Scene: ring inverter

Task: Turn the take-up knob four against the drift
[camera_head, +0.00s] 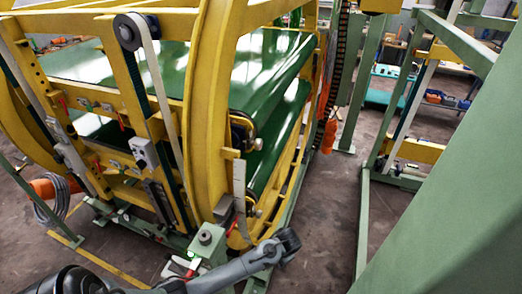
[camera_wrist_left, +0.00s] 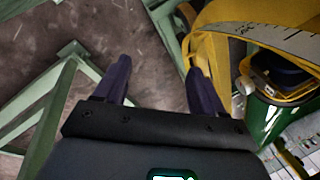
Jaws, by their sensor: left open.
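The ring inverter (camera_head: 212,90) is a yellow ring frame with green belts, filling the left and middle of the head view. A dark roller end (camera_head: 241,130) shows beside the ring, with a pale graduated scale (camera_head: 239,180) below it. A grey round knob-like part (camera_head: 205,237) sits low at the frame's front; I cannot tell which part is the take-up knob. In the left wrist view my left gripper (camera_wrist_left: 156,70) is open and empty, its dark fingers apart over the floor. The scale (camera_wrist_left: 265,30) and a dark roller end (camera_wrist_left: 278,72) lie to its right.
A green post (camera_head: 450,190) fills the right edge of the head view. A green and yellow stand (camera_head: 415,150) is behind it. Bare floor (camera_head: 325,230) lies between the machine and the post. A green frame (camera_wrist_left: 45,115) stands left in the wrist view.

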